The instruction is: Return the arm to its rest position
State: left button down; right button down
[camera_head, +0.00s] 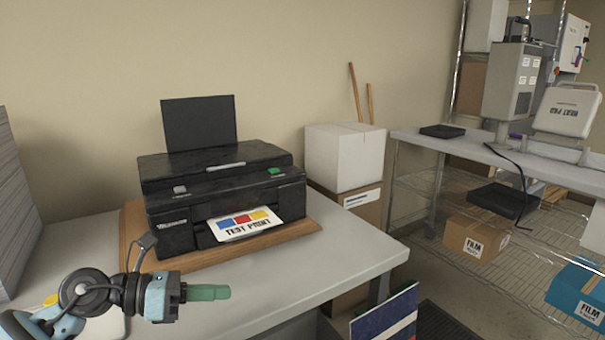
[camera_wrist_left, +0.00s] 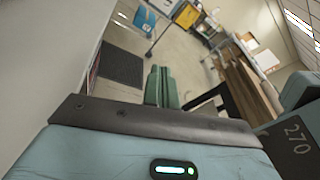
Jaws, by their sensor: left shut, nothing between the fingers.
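My left gripper (camera_head: 222,292) is in the lower left of the head view, in front of the printer and near the table's front edge. Its green fingers point right and are shut with nothing between them. In the left wrist view the closed green fingers (camera_wrist_left: 160,88) point away over the floor, apart from any object. My left arm (camera_head: 80,292) comes in from the lower left, bent at a dark round joint. My right gripper is not in view.
A black printer (camera_head: 225,190) with a test print (camera_head: 243,224) stands on a wooden board (camera_head: 300,237) on the grey table (camera_head: 350,255). White and brown boxes (camera_head: 344,155) stand behind. A wire rack (camera_head: 445,195) is at right. A dark floor mat (camera_wrist_left: 122,65) shows in the wrist view.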

pick_arm(q)
jog(key=s+a+f+n+t+y, duration=0.1)
jog(key=s+f+n+t+y, duration=0.4)
jog(key=f+n, duration=0.85)
jog(key=s+a+f+n+t+y, duration=0.15)
jog(key=s+f+n+t, duration=0.6)
jog(key=n, duration=1.05)
jog(key=s+a+f+n+g+y, duration=0.2)
jog(key=s+f+n+g+y, duration=0.4)
jog(key=s+f+n, duration=0.6)
jog(key=s+f+g, duration=0.2)
jog(key=s+f, duration=0.5)
jog(key=shift+s+a+g, duration=0.25)
jog(key=shift+s+g, duration=0.1)
jog(key=shift+s, duration=0.05)
